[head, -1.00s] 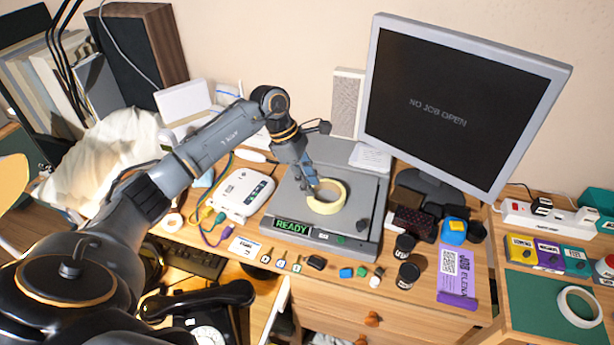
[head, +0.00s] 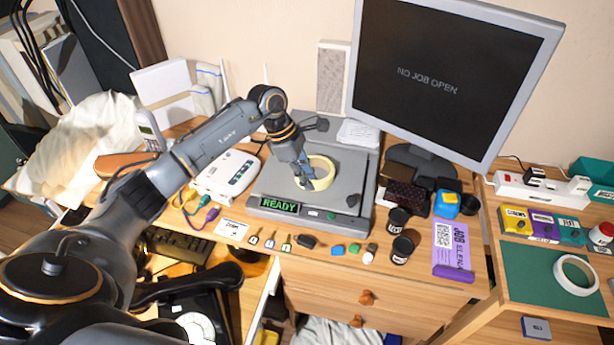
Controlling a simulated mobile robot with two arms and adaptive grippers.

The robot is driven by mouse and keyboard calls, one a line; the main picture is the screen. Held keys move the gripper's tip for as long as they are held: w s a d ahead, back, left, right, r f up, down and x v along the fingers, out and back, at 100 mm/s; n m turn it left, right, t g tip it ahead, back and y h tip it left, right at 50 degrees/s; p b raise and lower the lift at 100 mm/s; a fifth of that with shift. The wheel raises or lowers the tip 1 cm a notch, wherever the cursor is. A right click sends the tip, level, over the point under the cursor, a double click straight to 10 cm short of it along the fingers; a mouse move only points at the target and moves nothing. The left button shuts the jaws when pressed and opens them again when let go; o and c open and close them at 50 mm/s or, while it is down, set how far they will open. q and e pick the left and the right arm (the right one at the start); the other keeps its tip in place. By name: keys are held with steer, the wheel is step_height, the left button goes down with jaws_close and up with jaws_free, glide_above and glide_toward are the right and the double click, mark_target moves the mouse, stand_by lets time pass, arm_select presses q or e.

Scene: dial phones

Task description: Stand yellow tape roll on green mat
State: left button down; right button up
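The yellow tape roll (head: 325,178) is on the grey platform (head: 268,183) of the device with the READY display. Its ring opening faces up towards the camera; I cannot tell whether it is slightly tilted. My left gripper (head: 304,182) points down at the roll's left rim, its fingers overlapping the ring. The fingers are too small and dark to tell whether they grip it. The green mat (head: 523,279) lies at the far right, with a white tape roll (head: 562,270) lying on its right part. My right gripper is not in view.
A monitor (head: 450,80) stands behind the platform. Coloured boxes (head: 543,226) line the mat's back edge. The mat's left part is bare.

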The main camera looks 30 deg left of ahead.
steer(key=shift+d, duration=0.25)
arm_select(q)
steer(key=shift+r, duration=0.1)
steer(key=shift+r, duration=0.15)
steer(key=shift+r+p, duration=1.3)
steer(key=shift+r, duration=1)
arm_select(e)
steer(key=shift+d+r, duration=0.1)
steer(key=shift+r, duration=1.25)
